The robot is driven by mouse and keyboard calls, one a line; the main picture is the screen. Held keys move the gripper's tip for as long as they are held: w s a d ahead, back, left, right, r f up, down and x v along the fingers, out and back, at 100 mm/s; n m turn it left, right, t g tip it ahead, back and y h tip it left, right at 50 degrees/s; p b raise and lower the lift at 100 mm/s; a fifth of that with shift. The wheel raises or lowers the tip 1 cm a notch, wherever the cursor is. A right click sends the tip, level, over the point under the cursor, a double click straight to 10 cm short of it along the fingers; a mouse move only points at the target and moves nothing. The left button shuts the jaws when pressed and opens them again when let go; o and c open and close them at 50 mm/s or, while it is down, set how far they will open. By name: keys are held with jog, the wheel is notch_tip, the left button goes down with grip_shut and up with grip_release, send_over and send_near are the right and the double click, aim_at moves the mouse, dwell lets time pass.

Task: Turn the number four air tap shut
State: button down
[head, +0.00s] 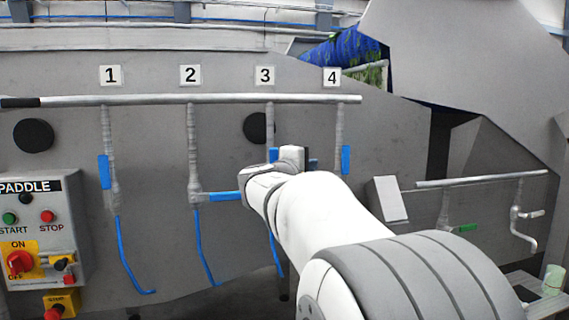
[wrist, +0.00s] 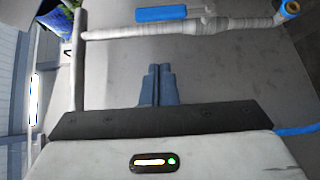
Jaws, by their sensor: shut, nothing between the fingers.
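The number four tap is the rightmost drop pipe (head: 340,130) under the "4" label (head: 332,77). Its blue handle (head: 346,160) stands vertical, in line with the pipe and on its right side. In the wrist view the same blue handle (wrist: 162,14) lies along the wrapped pipe (wrist: 180,30) near the top edge. My gripper (wrist: 158,72) is shut with its blue fingers together and nothing between them. It is apart from the handle, to its left in the head view, between taps three and four. My arm hides the lower part of tap four.
Tap three's blue handle (head: 273,155) is partly hidden beside my gripper. Tap two's handle (head: 225,196) is horizontal; tap one's (head: 104,171) is vertical. The header pipe (head: 180,99) runs above. A grey box (head: 387,200) stands to the right of tap four.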

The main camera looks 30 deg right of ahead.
aim_at(345, 168)
jog(key=w+d+p, duration=0.2)
jog(key=d+p, duration=0.1)
jog(key=d, duration=0.6)
jog(key=shift+w+d, duration=0.15)
jog(key=shift+w, duration=0.05)
